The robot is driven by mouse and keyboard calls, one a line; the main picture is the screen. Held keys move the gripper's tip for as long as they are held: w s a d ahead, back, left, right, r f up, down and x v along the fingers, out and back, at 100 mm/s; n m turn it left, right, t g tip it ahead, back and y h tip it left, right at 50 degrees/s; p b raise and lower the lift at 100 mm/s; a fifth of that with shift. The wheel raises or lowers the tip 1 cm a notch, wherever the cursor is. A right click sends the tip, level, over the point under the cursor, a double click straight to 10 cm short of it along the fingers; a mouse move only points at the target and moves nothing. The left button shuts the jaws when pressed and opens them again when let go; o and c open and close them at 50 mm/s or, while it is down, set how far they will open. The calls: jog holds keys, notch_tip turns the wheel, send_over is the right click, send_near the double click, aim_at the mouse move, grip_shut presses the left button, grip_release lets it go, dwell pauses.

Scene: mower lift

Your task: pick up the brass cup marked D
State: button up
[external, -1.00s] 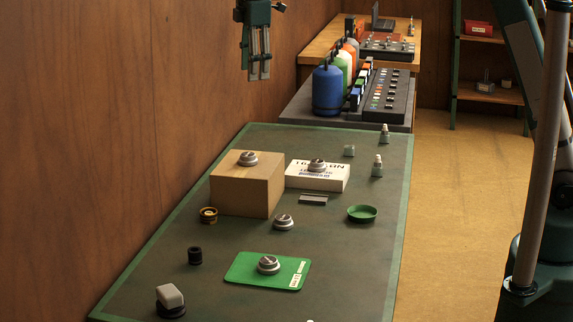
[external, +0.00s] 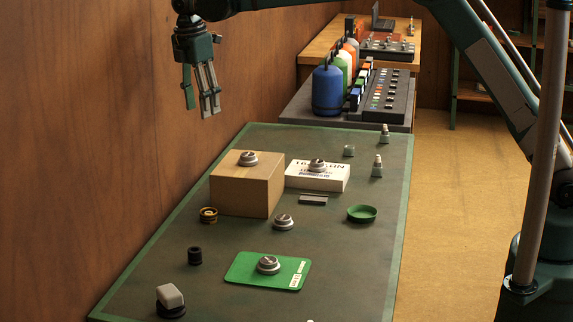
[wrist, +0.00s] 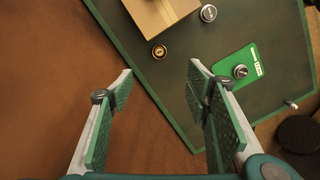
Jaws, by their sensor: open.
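A small brass cup (external: 208,215) with a dark band stands on the dark green mat, left of the wooden block's front corner. It also shows in the wrist view (wrist: 159,51), just beyond the gap between my fingertips; no letter on it is readable. My gripper (external: 200,108) is open and empty, pointing down, high above the table's left side near the wood wall. In the wrist view my gripper (wrist: 161,68) has its fingers wide apart, touching nothing.
The wooden block (external: 240,192) bears a silver disc and stands close to the cup. A white box (external: 318,178), a green card (external: 268,271) with another disc, a black cylinder (external: 195,256) and a green dish (external: 362,214) are on the mat. The wood wall (external: 90,130) is close on the left.

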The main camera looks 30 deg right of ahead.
send_near(209, 213)
jog(key=shift+f, duration=0.5)
jog(key=shift+d, duration=0.1)
jog(key=shift+d+f, duration=0.1)
jog(key=shift+f, duration=1.15)
jog(key=shift+f, duration=0.1)
jog(key=shift+w+d+f+b, duration=0.15)
jog(key=shift+f+b, duration=0.1)
jog(key=shift+f, duration=1)
jog(key=shift+d+f+b, duration=0.15)
jog(key=shift+f+b, duration=0.1)
jog(key=shift+f, duration=1)
jog(key=shift+c, duration=0.5)
jog(key=c, duration=0.9)
